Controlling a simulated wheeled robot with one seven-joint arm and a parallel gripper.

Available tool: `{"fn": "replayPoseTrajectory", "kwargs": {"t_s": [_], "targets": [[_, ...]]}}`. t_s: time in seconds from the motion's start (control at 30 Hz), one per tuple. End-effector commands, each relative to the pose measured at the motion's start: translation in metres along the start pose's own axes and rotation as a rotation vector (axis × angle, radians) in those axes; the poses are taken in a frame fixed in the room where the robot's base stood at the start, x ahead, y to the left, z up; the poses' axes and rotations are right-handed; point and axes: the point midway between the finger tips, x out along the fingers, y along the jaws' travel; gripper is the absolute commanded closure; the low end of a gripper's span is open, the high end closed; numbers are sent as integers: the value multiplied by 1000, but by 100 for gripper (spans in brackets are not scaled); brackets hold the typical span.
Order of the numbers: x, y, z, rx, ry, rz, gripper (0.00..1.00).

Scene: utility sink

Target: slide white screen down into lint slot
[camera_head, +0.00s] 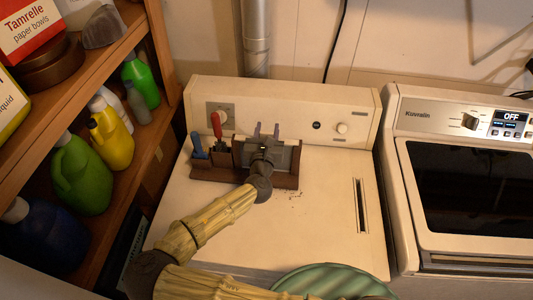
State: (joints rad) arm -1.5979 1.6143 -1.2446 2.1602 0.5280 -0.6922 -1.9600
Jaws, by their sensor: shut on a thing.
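My gripper (267,130) reaches over the brown wooden holder (220,174) at the back of the white machine top. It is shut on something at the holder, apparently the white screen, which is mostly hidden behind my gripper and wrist. I cannot make out its outline or whether it still touches the holder. A dark grey panel (287,158) shows beside my wrist at the holder's right part. The lint slot (361,205) is a narrow dark opening in the right side of the machine top, well to the right of my gripper. It looks empty.
The control panel (300,112) rises behind. A green ribbed basin (335,281) is at the front. Shelves with bottles stand left.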

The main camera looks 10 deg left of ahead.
Motion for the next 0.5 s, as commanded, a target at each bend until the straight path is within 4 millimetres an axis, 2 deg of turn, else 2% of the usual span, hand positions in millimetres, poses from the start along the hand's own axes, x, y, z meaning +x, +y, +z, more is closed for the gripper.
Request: {"fn": "replayPoseTrajectory", "kwargs": {"t_s": [0.33, 0.5], "targets": [[0, 0, 3, 2, -2, -1, 98], [1, 0, 18, 4, -3, -1, 98]]}}
